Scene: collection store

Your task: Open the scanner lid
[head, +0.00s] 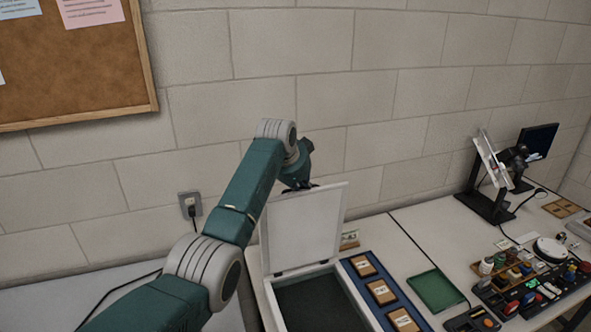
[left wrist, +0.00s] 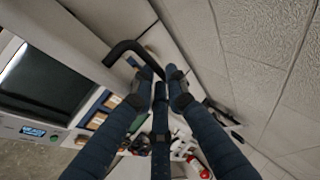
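The scanner (head: 317,305) stands on the white table at lower middle, its dark glass bed uncovered. Its pale lid (head: 305,228) is raised, standing nearly upright and leaning slightly. In the left wrist view the dark glass bed (left wrist: 45,80) shows at left and a bent black handle (left wrist: 126,47) runs in between my fingertips. My left gripper (head: 298,184) is at the top edge of the lid, partly hidden behind it. In the left wrist view its fingers (left wrist: 158,75) close in around the end of the handle. My right gripper is in neither view.
Small framed items (head: 380,292) lie in a blue tray right of the scanner. A green tray (head: 436,290), a crowded dark organiser (head: 535,290) and a monitor (head: 538,140) stand farther right. The block wall is close behind the lid. A corkboard (head: 70,70) hangs at upper left.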

